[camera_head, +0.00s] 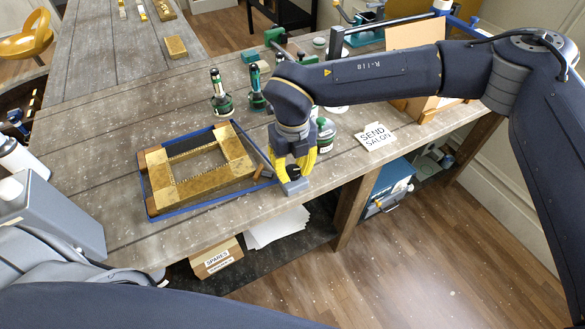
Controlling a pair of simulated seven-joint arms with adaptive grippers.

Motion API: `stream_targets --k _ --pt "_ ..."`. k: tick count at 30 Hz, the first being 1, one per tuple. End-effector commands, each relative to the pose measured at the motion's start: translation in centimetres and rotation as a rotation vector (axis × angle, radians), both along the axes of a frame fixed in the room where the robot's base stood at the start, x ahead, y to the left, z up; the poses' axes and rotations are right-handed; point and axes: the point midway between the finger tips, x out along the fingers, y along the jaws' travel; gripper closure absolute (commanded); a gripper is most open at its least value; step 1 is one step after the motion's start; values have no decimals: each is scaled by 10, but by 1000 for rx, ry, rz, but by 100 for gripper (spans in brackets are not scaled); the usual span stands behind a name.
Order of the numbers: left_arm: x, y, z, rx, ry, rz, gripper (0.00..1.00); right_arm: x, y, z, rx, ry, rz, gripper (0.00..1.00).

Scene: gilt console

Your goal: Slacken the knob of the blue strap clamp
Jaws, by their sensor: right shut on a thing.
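The gilt frame (205,185) lies on the worktable with the blue strap (222,197) of the clamp running around it. The clamp's grey-blue block (295,187) is at the strap's right corner, near the table's front edge. A dark knob (293,171) shows at the block. My right gripper (293,168), with yellow fingers, points down from above and is shut on the knob, whose sides the fingers partly cover. My left arm shows along the bottom edge; its gripper is not in view.
Two dark bottle-like tools (220,98) stand behind the frame. A green-lidded jar (325,135) stands close behind my right gripper. A "SEND SALON" card (375,137) lies to the right. A "SPARES" box (216,258) is below the front edge.

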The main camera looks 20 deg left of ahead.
Motion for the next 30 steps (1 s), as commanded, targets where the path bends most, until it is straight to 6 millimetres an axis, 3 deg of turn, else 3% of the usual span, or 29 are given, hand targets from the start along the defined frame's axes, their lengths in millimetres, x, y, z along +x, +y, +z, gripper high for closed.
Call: stream_targets --k 30 --pt "0 0 0 0 0 0 56 0 0 0 -2 0 965 100"
